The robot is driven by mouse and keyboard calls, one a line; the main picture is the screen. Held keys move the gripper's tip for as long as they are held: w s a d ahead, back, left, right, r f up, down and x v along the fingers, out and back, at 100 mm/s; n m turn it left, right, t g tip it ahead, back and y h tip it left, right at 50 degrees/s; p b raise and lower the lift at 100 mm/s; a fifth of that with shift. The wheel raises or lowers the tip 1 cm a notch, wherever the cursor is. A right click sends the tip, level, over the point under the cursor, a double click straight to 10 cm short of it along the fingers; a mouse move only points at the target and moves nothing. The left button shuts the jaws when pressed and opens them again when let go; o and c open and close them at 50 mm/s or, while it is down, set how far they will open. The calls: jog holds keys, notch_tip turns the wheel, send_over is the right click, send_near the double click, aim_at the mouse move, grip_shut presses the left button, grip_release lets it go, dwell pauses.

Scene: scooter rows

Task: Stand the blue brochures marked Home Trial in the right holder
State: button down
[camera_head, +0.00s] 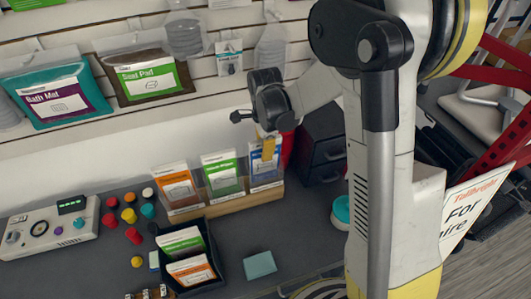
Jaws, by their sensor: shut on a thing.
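My gripper (267,148) points down at the right end of the brochure rack and is shut on the top of the blue-and-white brochures (264,169). Its fingers cover part of their front, and the print is too small to read. The brochures look upright, at the right holder of the rack with a wooden base (228,211). I cannot tell whether their lower edge rests on the base. Orange brochures (178,190) stand in the left holder and green brochures (222,176) in the middle one.
A dark bin (212,279) with green and orange brochures stands in front of the rack. A teal block (260,265) lies right of it. Dark drawers (322,155) stand right of the rack, near my arm. A control box (48,227) and several coloured knobs lie left.

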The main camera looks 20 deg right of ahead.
jog(key=shift+s+f, duration=0.15)
jog(key=shift+f, duration=0.15)
jog(key=c, duration=1.5)
grip_release()
jog(key=shift+s, duration=0.1)
jog(key=shift+c, duration=0.2)
jog(key=shift+r, duration=0.1)
jog(key=shift+r, duration=0.35)
notch_tip(320, 180, up, 12)
jog(key=shift+f, duration=0.15)
jog(key=s+n+t+b, duration=0.4)
jog(key=s+n+t, duration=0.3)
jog(key=s+n, duration=1)
jog(key=shift+r+n, duration=0.25)
jog(key=shift+n, duration=0.25)
